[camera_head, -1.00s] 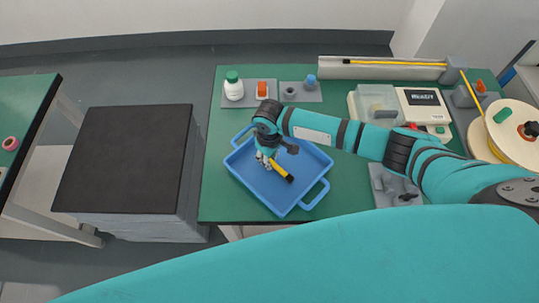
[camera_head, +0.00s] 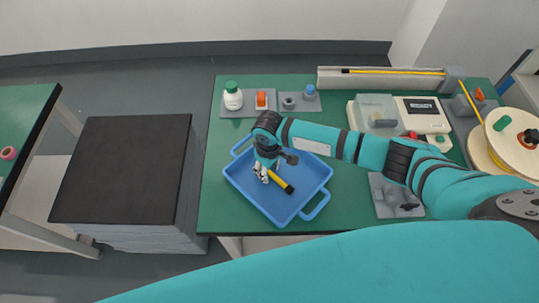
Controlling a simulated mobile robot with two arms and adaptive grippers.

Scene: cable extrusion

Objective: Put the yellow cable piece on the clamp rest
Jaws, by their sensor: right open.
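The yellow cable piece (camera_head: 281,183) with a dark end lies in the blue tray (camera_head: 239,194), slanting down to the right. My right gripper (camera_head: 265,173) is down inside the tray, at the upper left end of the piece. It is open; its fingers are small here, and I cannot tell whether they touch the piece. A grey plate with a dark clamp-like part (camera_head: 405,205), perhaps the clamp rest, is right of the tray, partly hidden by my right arm. My left gripper is not in view.
Holders with a green-capped bottle (camera_head: 233,96), an orange item (camera_head: 261,99) and a blue-capped bottle (camera_head: 310,93) stand behind the tray. A scale (camera_head: 422,108), a rail with yellow cable (camera_head: 380,73) and a cable reel (camera_head: 515,140) are at the right.

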